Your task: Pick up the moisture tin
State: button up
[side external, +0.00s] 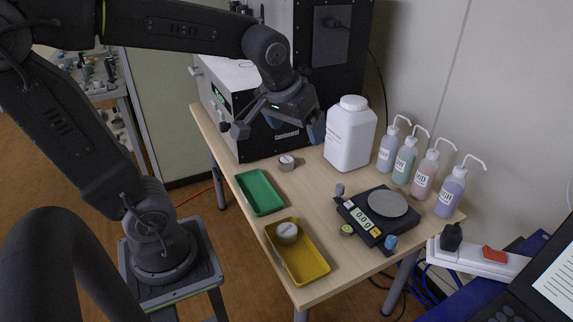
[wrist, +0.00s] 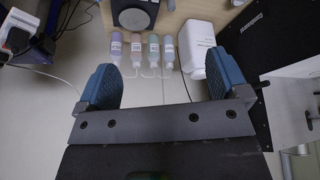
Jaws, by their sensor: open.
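Two small round silver tins with pale lids show in the side external view, and I cannot tell which is the moisture tin. One tin (side external: 287,162) is on the bare table beyond the green tray. The other tin (side external: 287,232) is in the yellow tray (side external: 314,273), near its far end. My gripper (side external: 279,131) is open and empty, above and beyond the table tin, in front of the analyser. In the wrist view its two blue fingers are wide apart (wrist: 165,80), with nothing between them; neither tin shows there.
An empty green tray (side external: 260,192) lies between the tins. A white jug (side external: 350,133), several wash bottles (side external: 404,160) and a black balance (side external: 363,216) fill the right side. The analyser (side external: 226,108) stands behind. Clear table lies between green tray and balance.

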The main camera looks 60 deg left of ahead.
jog(key=w+a+f+n+g+y, duration=0.1)
jog(key=w+a+f+n, duration=0.35)
jog(key=w+a, duration=0.45)
jog(key=n+g+y, duration=0.2)
jog(key=n+g, duration=0.1)
jog(key=n, duration=0.6)
send_over(287, 160)
jog(key=d, duration=0.7)
notch_tip(287, 160, down, 17)
jog(key=shift+n+g, duration=0.25)
jog(key=shift+g, duration=0.15)
jog(key=x, duration=1)
jog(key=shift+a+f, duration=0.25)
jog(key=shift+a, duration=0.2)
jog(key=shift+w+x, duration=0.15)
jog(key=shift+x, duration=1.3)
jog(key=shift+w+x, duration=0.1)
jog(key=shift+x, duration=1.4)
jog(key=c, duration=1)
